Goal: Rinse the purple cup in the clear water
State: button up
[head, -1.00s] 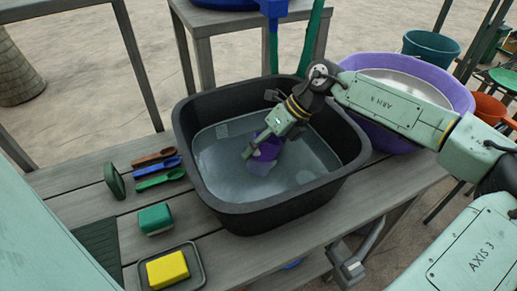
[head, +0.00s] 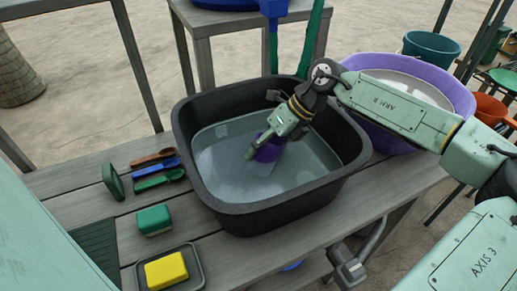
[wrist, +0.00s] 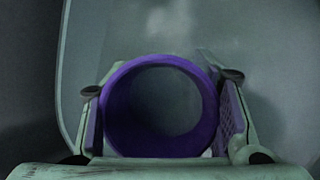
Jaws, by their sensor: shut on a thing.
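The purple cup (head: 268,150) is in the black basin (head: 270,221) of clear water, its lower part under the surface. My gripper (head: 262,143) reaches down into the basin from the right and is shut on the cup. In the wrist view the cup (wrist: 112,120) has its round mouth toward the camera, with a finger of my gripper (wrist: 160,118) on either side. The inside of the cup is dark, and I cannot tell what it holds.
A purple tub (head: 462,100) with pale liquid stands right of the basin, under my arm. Left of the basin lie several spoons (head: 158,169), a green sponge (head: 154,220) and a yellow sponge (head: 166,270) on a dark tray (head: 197,268). The basin walls surround my gripper.

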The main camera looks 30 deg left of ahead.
jog(key=shift+w+d, duration=0.3)
jog(key=shift+d, duration=0.35)
jog(key=shift+s+a+b, duration=0.2)
jog(key=shift+s+a, duration=0.1)
jog(key=shift+a, duration=0.3)
jog(key=shift+s+a+b, duration=0.2)
jog(key=shift+s+a, duration=0.05)
jog(key=shift+a, duration=0.35)
jog(key=shift+w+d, duration=0.3)
jog(key=shift+d, duration=0.35)
jog(key=shift+r, duration=0.1)
notch_tip(320, 180, up, 19)
jog(key=p, duration=1)
jog(key=shift+r+p, duration=0.15)
jog(key=shift+p, duration=0.25)
jog(key=shift+w, duration=0.15)
